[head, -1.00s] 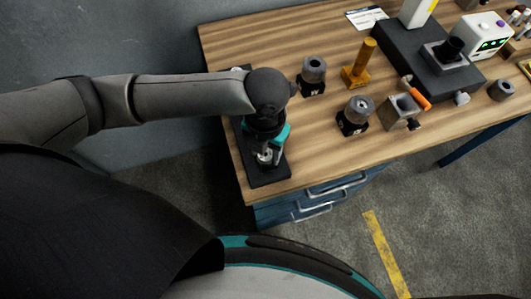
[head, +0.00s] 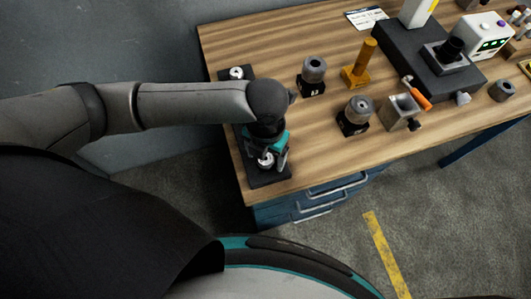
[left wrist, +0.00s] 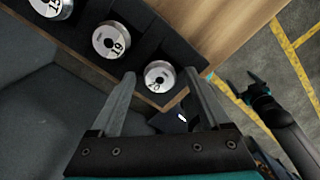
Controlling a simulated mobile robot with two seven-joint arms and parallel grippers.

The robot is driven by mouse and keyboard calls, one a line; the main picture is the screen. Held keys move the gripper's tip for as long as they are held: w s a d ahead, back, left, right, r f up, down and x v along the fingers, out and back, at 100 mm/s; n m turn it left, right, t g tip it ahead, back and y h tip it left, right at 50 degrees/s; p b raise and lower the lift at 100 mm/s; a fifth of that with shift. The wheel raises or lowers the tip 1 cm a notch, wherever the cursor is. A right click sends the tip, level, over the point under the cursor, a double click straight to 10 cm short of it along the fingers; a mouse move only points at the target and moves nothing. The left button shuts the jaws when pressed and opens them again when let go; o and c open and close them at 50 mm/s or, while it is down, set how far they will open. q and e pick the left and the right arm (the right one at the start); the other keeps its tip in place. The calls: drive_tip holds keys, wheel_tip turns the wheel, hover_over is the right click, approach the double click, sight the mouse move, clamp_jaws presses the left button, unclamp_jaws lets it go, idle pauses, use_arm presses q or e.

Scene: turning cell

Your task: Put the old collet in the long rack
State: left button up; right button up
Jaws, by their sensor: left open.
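The long rack (head: 272,180) is a black strip along the table's left edge. My left gripper (head: 268,155) is over its front end, with the forearm covering the rack's middle. A silver collet (head: 265,160) sits at that front end; the left wrist view shows it as a round metal collet (left wrist: 160,77) with a number too slanted to read. My left gripper (left wrist: 163,90) is open there, its fingers either side of this collet, apart from it as far as I can tell. A collet marked 19 (left wrist: 111,40) sits beside it in the rack.
Another collet (left wrist: 50,8) sits further along the rack. Two grey holders on black blocks (head: 313,75) (head: 356,115), a yellow post (head: 361,65), a metal block (head: 401,111) and an orange-handled tool (head: 416,93) stand to the right. My right gripper (left wrist: 247,88) shows beyond the table edge.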

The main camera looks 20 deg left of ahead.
sight(266, 159)
use_arm(q)
wheel_tip(266, 159, up, 12)
drive_tip(key=p, duration=0.1)
drive_tip(key=shift+r, duration=0.2)
idle(0.4)
